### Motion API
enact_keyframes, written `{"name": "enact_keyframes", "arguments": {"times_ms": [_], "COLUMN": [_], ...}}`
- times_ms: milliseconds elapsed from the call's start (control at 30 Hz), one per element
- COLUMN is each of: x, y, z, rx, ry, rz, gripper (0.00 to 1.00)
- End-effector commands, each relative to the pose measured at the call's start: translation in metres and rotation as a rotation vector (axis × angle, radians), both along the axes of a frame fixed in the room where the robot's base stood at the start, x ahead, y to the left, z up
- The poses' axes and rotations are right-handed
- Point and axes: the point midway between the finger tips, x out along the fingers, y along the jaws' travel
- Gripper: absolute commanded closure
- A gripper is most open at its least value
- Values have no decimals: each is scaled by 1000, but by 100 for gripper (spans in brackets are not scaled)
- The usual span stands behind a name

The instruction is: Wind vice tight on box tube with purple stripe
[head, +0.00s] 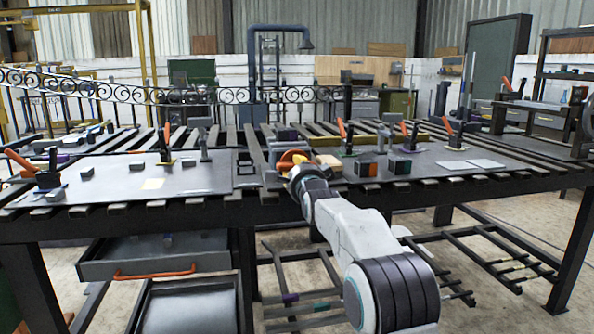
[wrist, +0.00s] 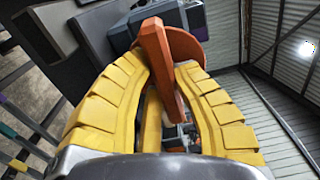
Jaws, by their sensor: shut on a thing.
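My gripper (head: 296,168) reaches the front edge of the bench at its middle. In the wrist view its yellow fingers (wrist: 161,68) are closed on an orange crank handle (wrist: 156,45), with a finger on each side. An orange disc (wrist: 190,46) sits behind the handle, against the dark grey body of the vice (wrist: 165,14). In the head view my gripper hides most of the vice. A small purple patch (wrist: 195,4) shows at the top of the wrist view; I cannot tell whether it is the tube's stripe. The jaw gap is hidden.
Steel plates with orange-handled clamps lie left (head: 140,178) and right (head: 440,160) on the slatted bench. Small dark blocks (head: 368,167) stand right of my gripper. Tubes with purple and teal bands lie on a low rack (head: 310,300). An open drawer (head: 155,262) hangs below left.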

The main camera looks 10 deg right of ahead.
Motion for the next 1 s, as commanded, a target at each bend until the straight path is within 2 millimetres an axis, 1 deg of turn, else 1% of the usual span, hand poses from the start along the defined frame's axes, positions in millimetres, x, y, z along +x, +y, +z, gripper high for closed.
{"name": "enact_keyframes", "arguments": {"times_ms": [267, 667, 700, 933, 1000], "x": [0, 0, 0, 0, 0], "y": [1, 0, 0, 0, 0], "z": [-1, -1, -1, -1, 0], "rx": [49, 52, 52, 51, 51], "ry": [3, 3, 3, 1, 1], "rz": [1, 0, 0, 0, 0], "gripper": [100, 100, 71, 51, 47]}}
